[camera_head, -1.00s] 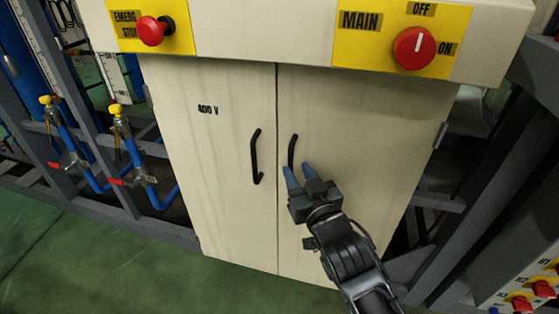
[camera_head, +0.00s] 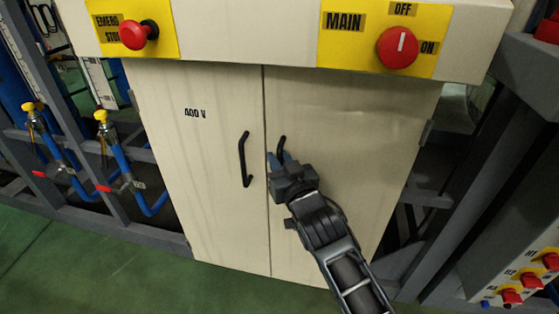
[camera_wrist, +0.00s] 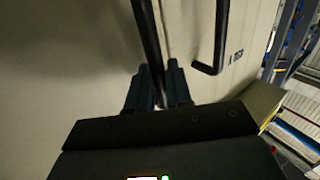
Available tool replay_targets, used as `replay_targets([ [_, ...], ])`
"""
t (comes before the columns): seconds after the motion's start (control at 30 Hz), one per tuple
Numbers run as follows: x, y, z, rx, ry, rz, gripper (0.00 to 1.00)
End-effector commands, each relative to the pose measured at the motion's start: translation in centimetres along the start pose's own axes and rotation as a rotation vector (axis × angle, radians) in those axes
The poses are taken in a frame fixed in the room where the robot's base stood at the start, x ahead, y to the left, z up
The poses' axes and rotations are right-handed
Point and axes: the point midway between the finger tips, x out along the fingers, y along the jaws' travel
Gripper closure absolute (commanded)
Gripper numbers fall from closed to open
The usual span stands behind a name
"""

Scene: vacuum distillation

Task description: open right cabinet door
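The right cabinet door (camera_head: 340,130) is cream and looks flush with the left door (camera_head: 210,165) at the centre seam. Its black bar handle (camera_head: 282,142) is partly hidden behind my gripper in the head view. My gripper (camera_head: 280,160) is at the lower part of this handle. In the wrist view the handle (camera_wrist: 147,35) runs between the two dark fingers (camera_wrist: 158,80), which sit close on both sides of it with little or no gap. The left door's handle (camera_head: 245,160) is free; it also shows in the wrist view (camera_wrist: 220,40).
Above the doors is a panel with a red emergency stop button (camera_head: 133,34) and a red main switch (camera_head: 398,47). Blue pipes with valves (camera_head: 115,150) stand left. A grey frame (camera_head: 460,180) and a box with red switches (camera_head: 510,296) stand right. Green floor (camera_head: 100,265) is clear in front.

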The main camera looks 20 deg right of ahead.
Motion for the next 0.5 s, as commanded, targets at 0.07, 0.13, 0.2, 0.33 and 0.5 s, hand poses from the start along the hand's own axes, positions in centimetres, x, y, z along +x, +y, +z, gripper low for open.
replay_targets([
  [0.07, -0.01, 0.0, 0.0, 0.0, 0.0, 0.0, 0.95],
  [0.13, -0.01, 0.0, 0.0, 0.0, 0.0, 0.0, 1.0],
  [0.2, -0.02, 0.0, 0.0, 0.0, 0.0, 0.0, 1.0],
  [0.33, -0.02, 0.0, 0.0, 0.0, 0.0, 0.0, 1.0],
  [0.5, -0.02, 0.01, 0.0, 0.0, 0.0, 0.0, 1.0],
])
